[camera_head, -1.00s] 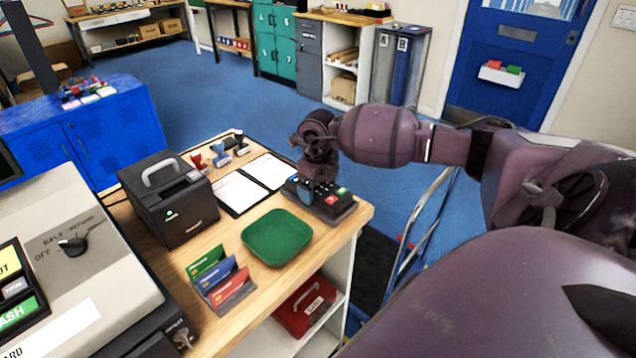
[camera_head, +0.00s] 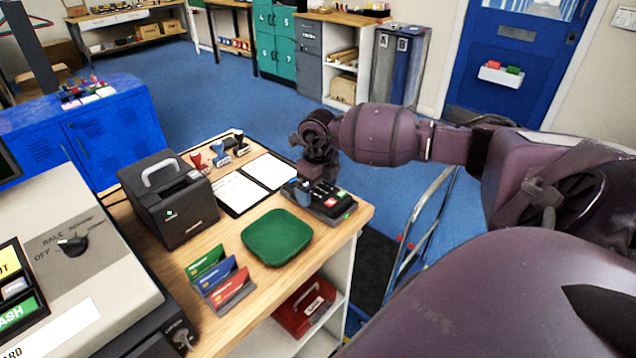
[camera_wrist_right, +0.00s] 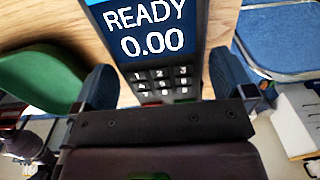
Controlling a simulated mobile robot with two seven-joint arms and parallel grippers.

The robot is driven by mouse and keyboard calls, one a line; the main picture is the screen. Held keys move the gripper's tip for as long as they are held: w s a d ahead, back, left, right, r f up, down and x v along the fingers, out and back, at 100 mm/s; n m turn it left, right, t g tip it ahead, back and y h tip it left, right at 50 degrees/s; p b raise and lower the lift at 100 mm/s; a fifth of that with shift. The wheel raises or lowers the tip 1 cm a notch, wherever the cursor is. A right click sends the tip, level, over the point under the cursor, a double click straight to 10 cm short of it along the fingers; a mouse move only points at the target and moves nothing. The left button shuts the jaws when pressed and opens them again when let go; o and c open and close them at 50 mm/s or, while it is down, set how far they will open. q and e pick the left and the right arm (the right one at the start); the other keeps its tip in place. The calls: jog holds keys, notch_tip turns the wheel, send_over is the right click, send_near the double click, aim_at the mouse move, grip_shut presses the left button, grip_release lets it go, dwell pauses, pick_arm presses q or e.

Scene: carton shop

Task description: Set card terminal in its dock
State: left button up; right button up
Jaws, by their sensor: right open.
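The card terminal (camera_head: 330,199) is a dark handset with red and green keys near the right edge of the wooden counter. It appears seated in its dark dock (camera_head: 343,216), where a small green spot shows at the front right. In the right wrist view the terminal (camera_wrist_right: 158,55) shows a blue and dark screen reading "READY 0.00" above a number keypad. My right gripper (camera_head: 317,180) is open, with its fingers on either side of the terminal (camera_wrist_right: 165,85). The gripper hides part of the terminal in the head view. My left gripper is not in view.
A green tray (camera_head: 277,238) lies left of the dock. The counter's right edge is close to the dock.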

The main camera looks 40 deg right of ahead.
notch_tip(320, 180, up, 11)
dwell(0.5)
jog(key=shift+f, duration=0.15)
dwell(0.4)
